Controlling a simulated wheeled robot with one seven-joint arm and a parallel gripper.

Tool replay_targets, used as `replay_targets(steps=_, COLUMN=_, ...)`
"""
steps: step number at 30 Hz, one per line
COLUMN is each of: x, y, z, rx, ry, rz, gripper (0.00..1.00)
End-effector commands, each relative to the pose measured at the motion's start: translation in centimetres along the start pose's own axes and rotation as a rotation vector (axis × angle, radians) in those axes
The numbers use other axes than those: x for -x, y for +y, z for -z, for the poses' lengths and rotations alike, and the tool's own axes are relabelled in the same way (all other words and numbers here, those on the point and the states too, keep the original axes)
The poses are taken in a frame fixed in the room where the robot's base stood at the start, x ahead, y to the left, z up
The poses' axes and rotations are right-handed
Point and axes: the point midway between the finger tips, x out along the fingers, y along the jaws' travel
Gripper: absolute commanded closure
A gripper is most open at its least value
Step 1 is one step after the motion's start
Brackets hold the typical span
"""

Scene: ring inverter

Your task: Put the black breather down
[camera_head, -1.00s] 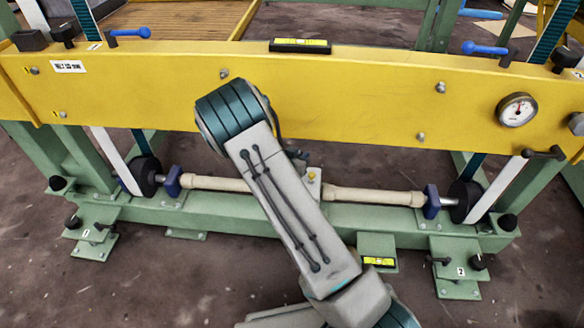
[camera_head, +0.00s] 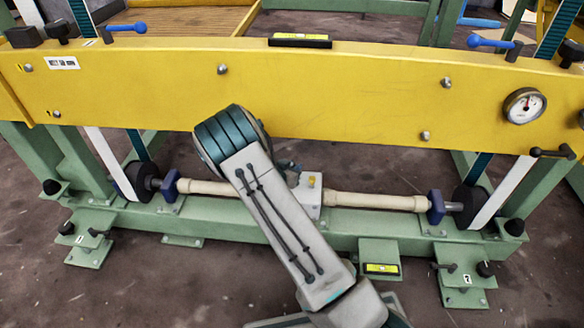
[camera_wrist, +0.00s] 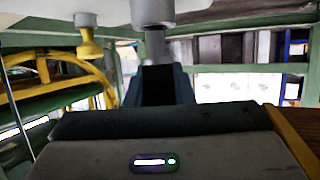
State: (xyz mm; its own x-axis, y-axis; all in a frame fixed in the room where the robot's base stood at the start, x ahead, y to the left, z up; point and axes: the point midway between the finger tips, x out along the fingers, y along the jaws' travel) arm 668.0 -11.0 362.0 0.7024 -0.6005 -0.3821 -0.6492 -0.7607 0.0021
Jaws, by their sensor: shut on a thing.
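My gripper (camera_wrist: 158,70) shows in the wrist view as a grey body with a small light and dark teal fingers. It is shut on a dark, squarish piece, which I take as the black breather (camera_wrist: 160,86). A grey cylindrical stem (camera_wrist: 154,42) on a pale surface meets the far end of this piece; whether they touch or are joined, I cannot tell. A yellow fitting (camera_wrist: 90,48) stands beside the stem. In the head view my arm hides the fingers and the breather, close to a pale box (camera_head: 309,196) with a yellow button.
A long yellow beam (camera_head: 350,88) with a level (camera_head: 300,41) and a gauge (camera_head: 524,105) spans the view behind my arm. Below it a cream roller shaft (camera_head: 375,202) runs above a green frame (camera_head: 360,223). Black blocks and blue-handled levers sit on the beam's top.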

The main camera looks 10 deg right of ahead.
Motion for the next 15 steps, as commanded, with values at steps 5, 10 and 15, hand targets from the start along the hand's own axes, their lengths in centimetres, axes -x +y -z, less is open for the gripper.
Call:
replay_targets(steps=5, x=-0.15, y=0.0, z=-0.35, rx=0.0, ry=0.0, rz=0.0, gripper=0.65)
replay_targets(steps=10, x=-0.15, y=0.01, z=-0.35, rx=0.0, ry=0.0, rz=0.0, gripper=0.57)
replay_targets(steps=15, x=-0.07, y=0.0, z=-0.18, rx=0.0, ry=0.0, rz=0.0, gripper=0.57)
